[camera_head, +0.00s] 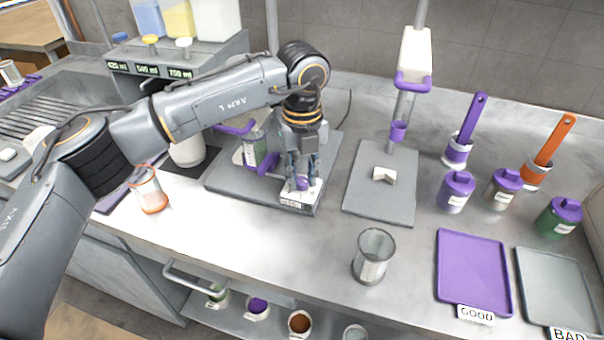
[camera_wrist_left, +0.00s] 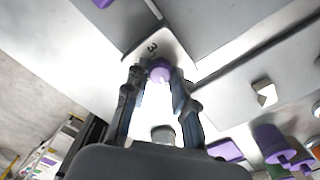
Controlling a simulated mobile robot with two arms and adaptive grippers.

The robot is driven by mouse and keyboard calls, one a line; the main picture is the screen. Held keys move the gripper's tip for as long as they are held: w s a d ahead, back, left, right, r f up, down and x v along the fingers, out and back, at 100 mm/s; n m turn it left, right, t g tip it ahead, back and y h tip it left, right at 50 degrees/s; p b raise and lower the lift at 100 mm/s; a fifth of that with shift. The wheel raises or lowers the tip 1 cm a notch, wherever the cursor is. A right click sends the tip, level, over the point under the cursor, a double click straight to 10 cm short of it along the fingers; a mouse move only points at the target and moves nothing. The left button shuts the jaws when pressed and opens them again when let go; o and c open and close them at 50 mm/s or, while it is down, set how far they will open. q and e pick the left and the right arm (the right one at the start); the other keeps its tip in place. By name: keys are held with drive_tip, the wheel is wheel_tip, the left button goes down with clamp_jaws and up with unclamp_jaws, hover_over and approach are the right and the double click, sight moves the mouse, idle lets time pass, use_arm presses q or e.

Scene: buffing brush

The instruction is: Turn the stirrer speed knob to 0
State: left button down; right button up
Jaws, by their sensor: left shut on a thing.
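The purple speed knob (camera_head: 302,184) sits on a small white control block (camera_head: 311,195) at the front corner of the stirrer's grey base (camera_head: 243,181). My left gripper (camera_head: 301,176) points down with its fingers closed on the knob. In the left wrist view the knob (camera_wrist_left: 158,70) is between the fingertips, and a dark mark like a "3" shows on the white block (camera_wrist_left: 151,47) beside it. The knob's pointer cannot be made out. My right gripper is not in view.
A jar with a green label (camera_head: 256,150) and purple parts stands just behind the gripper. To the right are a grey stand plate (camera_head: 379,205), an empty glass beaker (camera_head: 373,257) and a purple tray (camera_head: 473,268). An orange-rimmed beaker (camera_head: 149,190) stands left, under my arm.

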sight(302, 180)
use_arm(q)
drive_tip(key=c, duration=1.1)
unclamp_jaws()
wheel_tip(302, 180, up, 12)
